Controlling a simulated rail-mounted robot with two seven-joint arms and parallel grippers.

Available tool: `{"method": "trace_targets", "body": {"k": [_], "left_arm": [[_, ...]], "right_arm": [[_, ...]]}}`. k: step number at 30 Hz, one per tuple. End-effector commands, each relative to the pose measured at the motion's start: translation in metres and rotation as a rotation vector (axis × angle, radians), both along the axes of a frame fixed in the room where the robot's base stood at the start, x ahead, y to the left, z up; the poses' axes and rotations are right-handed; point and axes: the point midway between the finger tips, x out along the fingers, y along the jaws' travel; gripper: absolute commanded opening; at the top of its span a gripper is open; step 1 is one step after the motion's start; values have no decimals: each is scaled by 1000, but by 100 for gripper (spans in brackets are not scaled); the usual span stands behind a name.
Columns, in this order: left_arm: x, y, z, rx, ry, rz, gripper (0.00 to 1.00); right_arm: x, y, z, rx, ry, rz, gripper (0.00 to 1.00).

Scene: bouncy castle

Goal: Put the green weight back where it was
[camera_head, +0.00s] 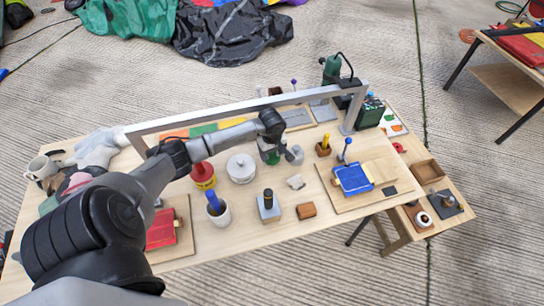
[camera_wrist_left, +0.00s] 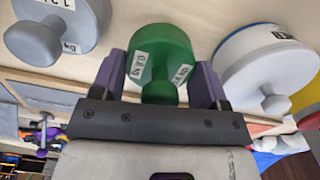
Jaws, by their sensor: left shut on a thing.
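The green weight (camera_wrist_left: 165,50) is a round body with a small knob and white labels. In the left wrist view it sits between the two fingers of my left gripper (camera_wrist_left: 160,85), which is shut on it. In the head view the green weight (camera_head: 271,157) is partly hidden by my left gripper (camera_head: 270,147), over the middle of the table; whether it touches the tabletop I cannot tell. A grey weight (camera_head: 295,155) stands close on its right and a white weight (camera_head: 241,168) on its left. My right gripper is not in view.
A pale metal frame (camera_head: 240,108) spans the table (camera_head: 330,215) behind my gripper. A red-and-yellow weight (camera_head: 203,175) stands left of the white one.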

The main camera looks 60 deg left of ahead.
Motion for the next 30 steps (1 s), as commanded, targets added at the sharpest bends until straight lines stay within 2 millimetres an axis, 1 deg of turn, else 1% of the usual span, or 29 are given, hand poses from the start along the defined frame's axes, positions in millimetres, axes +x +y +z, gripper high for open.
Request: {"method": "trace_targets", "body": {"k": [3, 6, 14, 19, 20, 23, 30], "left_arm": [[1, -1, -15, -3, -2, 3, 8], [1, 0, -24, -1, -2, 0, 8], [1, 0, -24, 1, -2, 0, 8], [1, 0, -29, 2, -2, -1, 8], [0, 0, -29, 0, 1, -2, 70], [0, 0, -29, 0, 1, -1, 79], [0, 0, -28, 0, 1, -1, 79]], "right_arm": [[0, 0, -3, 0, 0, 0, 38], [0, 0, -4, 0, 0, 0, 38], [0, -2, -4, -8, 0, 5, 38], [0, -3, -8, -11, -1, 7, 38], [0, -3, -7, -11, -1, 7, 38], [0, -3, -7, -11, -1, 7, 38], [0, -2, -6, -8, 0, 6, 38]]}}
